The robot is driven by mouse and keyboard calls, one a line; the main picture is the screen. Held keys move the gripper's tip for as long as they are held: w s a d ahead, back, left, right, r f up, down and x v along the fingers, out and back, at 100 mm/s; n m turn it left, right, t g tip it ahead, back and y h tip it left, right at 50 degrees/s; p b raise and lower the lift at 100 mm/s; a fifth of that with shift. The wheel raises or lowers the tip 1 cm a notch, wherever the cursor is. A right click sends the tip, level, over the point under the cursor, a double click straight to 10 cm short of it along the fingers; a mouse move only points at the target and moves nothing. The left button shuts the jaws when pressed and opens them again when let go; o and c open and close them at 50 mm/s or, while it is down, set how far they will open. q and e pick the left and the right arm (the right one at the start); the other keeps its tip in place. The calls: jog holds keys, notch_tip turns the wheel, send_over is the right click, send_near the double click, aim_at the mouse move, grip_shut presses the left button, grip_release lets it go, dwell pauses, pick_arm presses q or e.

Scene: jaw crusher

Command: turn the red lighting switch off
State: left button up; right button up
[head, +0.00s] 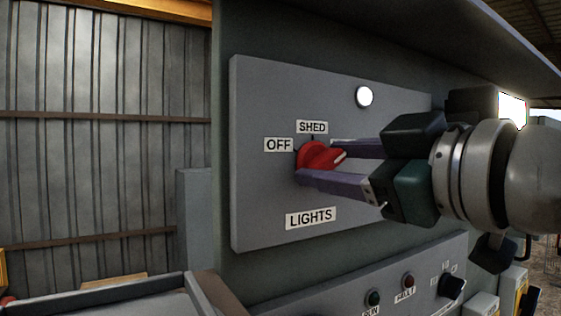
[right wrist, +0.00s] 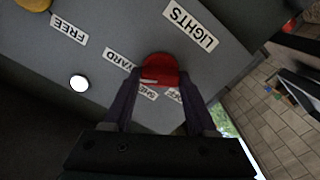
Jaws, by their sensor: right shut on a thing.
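The red lighting switch (head: 316,153) is a round knob on a grey panel (head: 262,105), with a pale mark on its right side in the head view. The OFF label (head: 279,145) is left of it, the SHED label (head: 312,127) above and the LIGHTS label (head: 311,217) below. My right gripper (head: 322,163) comes from the right and is shut on the switch, a finger on either side. The right wrist view shows the switch (right wrist: 160,70) between the fingertips (right wrist: 160,84). A third label, partly hidden by a finger, seems to read YARD. My left gripper is not seen.
A lit white lamp (head: 364,97) sits above right of the switch. An overhang juts out above the panel. A corrugated wall stands at left.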

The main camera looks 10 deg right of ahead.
jog(key=shift+n, duration=0.3)
jog(key=n+p, duration=0.1)
jog(key=n, duration=0.4)
jog(key=shift+n, duration=0.3)
jog(key=n+p, duration=0.2)
jog(key=n, duration=0.4)
jog(key=n+p, duration=0.1)
jog(key=n, duration=0.4)
jog(key=shift+n+p, duration=0.4)
jog(key=n+p, duration=0.1)
jog(key=n, duration=0.3)
jog(key=shift+f+n+p, duration=0.1)
jog(key=shift+n+p, duration=0.45)
jog(key=shift+n, duration=0.45)
